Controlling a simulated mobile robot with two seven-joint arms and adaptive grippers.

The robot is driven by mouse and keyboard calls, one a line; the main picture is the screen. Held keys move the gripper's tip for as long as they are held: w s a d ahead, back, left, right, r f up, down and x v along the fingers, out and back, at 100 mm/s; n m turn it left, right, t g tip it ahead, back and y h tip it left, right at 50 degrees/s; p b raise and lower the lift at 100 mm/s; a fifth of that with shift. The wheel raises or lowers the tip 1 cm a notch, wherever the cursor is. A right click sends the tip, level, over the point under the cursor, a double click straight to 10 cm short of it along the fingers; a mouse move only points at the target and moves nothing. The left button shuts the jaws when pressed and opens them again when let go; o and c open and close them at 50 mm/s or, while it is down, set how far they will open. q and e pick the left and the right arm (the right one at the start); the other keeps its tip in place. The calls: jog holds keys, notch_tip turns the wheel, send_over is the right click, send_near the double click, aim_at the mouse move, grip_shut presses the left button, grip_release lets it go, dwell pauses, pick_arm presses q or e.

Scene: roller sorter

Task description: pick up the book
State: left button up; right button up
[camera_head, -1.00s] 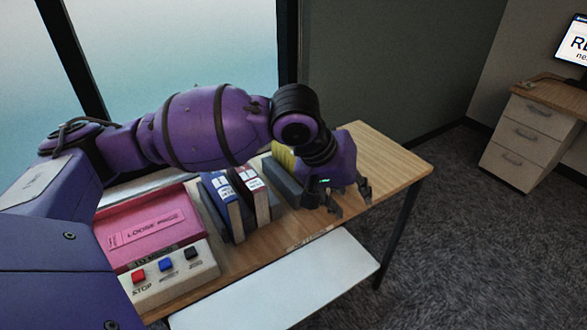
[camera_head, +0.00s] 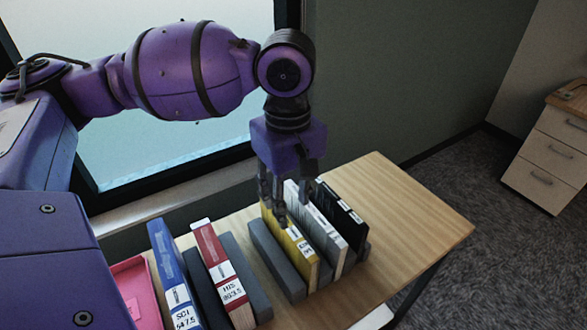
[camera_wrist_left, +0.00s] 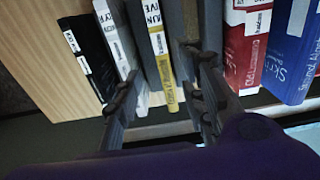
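Several upright books stand in a row between grey dividers on the wooden table; which one the task means is not shown. They are a blue book (camera_head: 173,275), a red book (camera_head: 219,270), a yellow book (camera_head: 293,244), a white book (camera_head: 320,228) and a black book (camera_head: 343,212). My left gripper (camera_head: 290,205) points down over the yellow and white books. In the left wrist view its fingers are spread apart, with the yellow book (camera_wrist_left: 160,55) showing between them; I see no clear contact. My right gripper is not in view.
Grey dividers (camera_head: 277,262) stand close beside the books. A pink tray (camera_head: 137,290) is at lower left. The table's right part (camera_head: 415,215) is bare. A window sill runs behind, and a drawer cabinet (camera_head: 550,155) stands at far right.

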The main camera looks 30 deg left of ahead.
aim_at(287, 242)
pick_arm(q)
jog(key=shift+w+a, duration=0.15)
jog(key=shift+w, duration=0.1)
jog(key=shift+f, duration=0.2)
jog(key=shift+s+f+b, duration=0.15)
jog(key=shift+s+f, duration=0.05)
jog(key=shift+f, duration=0.4)
jog(key=shift+s+f+b, duration=0.15)
jog(key=shift+s+f, duration=0.05)
jog(key=shift+f, duration=0.35)
jog(key=f, duration=0.4)
jog(key=shift+a+f+b, duration=0.2)
jog(key=shift+f+b, duration=0.05)
jog(key=shift+b, duration=0.1)
jog(key=shift+f, duration=0.25)
jog(key=shift+r, duration=0.1)
grip_shut()
jog(key=shift+w, duration=0.1)
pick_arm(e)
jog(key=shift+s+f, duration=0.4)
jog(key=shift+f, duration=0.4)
